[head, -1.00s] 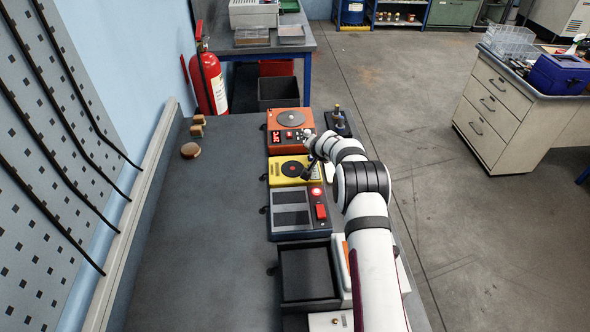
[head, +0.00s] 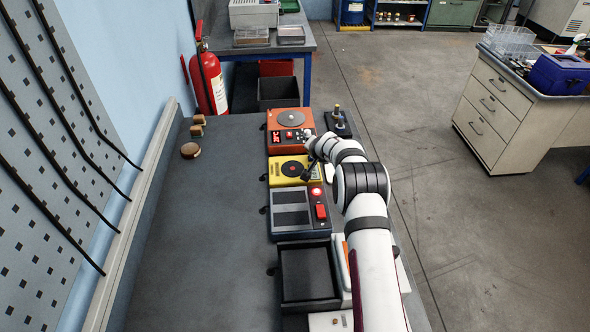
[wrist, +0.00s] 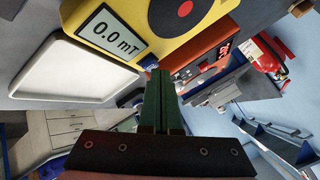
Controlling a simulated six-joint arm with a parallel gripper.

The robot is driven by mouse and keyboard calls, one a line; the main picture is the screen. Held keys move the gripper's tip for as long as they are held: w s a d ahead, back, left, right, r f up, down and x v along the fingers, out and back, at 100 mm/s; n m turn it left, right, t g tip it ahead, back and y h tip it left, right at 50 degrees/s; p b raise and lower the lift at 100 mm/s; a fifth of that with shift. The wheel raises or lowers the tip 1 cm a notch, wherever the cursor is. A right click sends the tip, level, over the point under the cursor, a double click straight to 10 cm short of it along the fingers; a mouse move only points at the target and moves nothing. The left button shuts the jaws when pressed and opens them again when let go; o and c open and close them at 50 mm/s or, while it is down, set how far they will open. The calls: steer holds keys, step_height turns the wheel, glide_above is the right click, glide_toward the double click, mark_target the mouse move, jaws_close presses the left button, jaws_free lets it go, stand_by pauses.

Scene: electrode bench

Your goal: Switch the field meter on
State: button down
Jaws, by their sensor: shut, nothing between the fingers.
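The field meter is a yellow box (head: 280,174) with a black disc and red centre, in the middle of the row of devices on the bench. In the wrist view the yellow box (wrist: 148,22) shows at the top, and its display (wrist: 113,29) reads 0.0 mT. My gripper (head: 307,173) is over the meter's right side in the head view. In the wrist view my gripper (wrist: 161,78) is shut and empty, its tips close to the meter's edge by the display. A small blue part shows just beyond the tips. I cannot tell whether they touch it.
An orange device (head: 291,120) with a red display stands behind the meter. A grey device (head: 290,211) with red controls and a black tray (head: 308,273) stand in front. A brass-topped post (head: 338,122) stands behind my arm. The left of the bench is mostly clear.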

steer(key=shift+r, duration=0.5)
steer(key=shift+r, duration=0.15)
